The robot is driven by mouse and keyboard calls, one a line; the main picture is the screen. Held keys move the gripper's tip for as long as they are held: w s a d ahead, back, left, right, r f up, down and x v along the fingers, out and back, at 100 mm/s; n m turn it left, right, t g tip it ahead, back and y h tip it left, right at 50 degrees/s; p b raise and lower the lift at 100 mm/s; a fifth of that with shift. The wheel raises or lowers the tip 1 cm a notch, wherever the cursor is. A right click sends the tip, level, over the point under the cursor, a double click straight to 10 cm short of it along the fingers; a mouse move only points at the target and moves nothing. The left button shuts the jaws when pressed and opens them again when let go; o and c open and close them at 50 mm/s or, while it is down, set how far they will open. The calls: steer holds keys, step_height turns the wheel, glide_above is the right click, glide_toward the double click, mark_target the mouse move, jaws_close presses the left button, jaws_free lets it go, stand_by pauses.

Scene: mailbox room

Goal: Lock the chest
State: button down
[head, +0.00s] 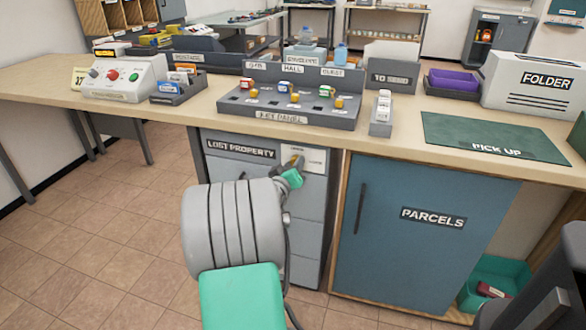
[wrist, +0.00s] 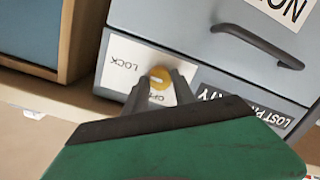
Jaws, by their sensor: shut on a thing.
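The chest is a grey cabinet with a "LOST PROPERTY" label (head: 240,149) under the counter. A pale lock plate (head: 315,160) sits at its upper right front. It also shows in the wrist view (wrist: 125,75), rotated, with "LOCK" readable and a second word partly hidden by a finger. A round yellow lock knob (wrist: 159,76) is on this plate. My gripper (wrist: 160,84) is shut on the knob, one finger on each side. In the head view my gripper (head: 291,170) is at the plate, its fingertips small. I cannot tell which marking the knob points to.
A blue "PARCELS" cabinet (head: 420,240) stands close to the right of the chest. The counter (head: 440,105) above holds a key panel (head: 290,95) and trays. A dark handle (wrist: 258,45) sticks out near my gripper. Open tiled floor (head: 110,220) lies to the left.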

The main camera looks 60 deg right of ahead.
steer(key=shift+r, duration=0.3)
steer(key=c, duration=1.4)
jaws_free()
steer(key=shift+d, duration=0.1)
steer(key=o, duration=0.4)
steer(key=shift+f, duration=0.2)
steer(key=shift+c, duration=0.2)
steer(key=s+a+p, duration=0.1)
steer(key=a, duration=0.6)
steer(key=shift+s+a+r, duration=0.15)
steer(key=shift+a+r, duration=0.25)
steer(key=shift+r, duration=0.1)
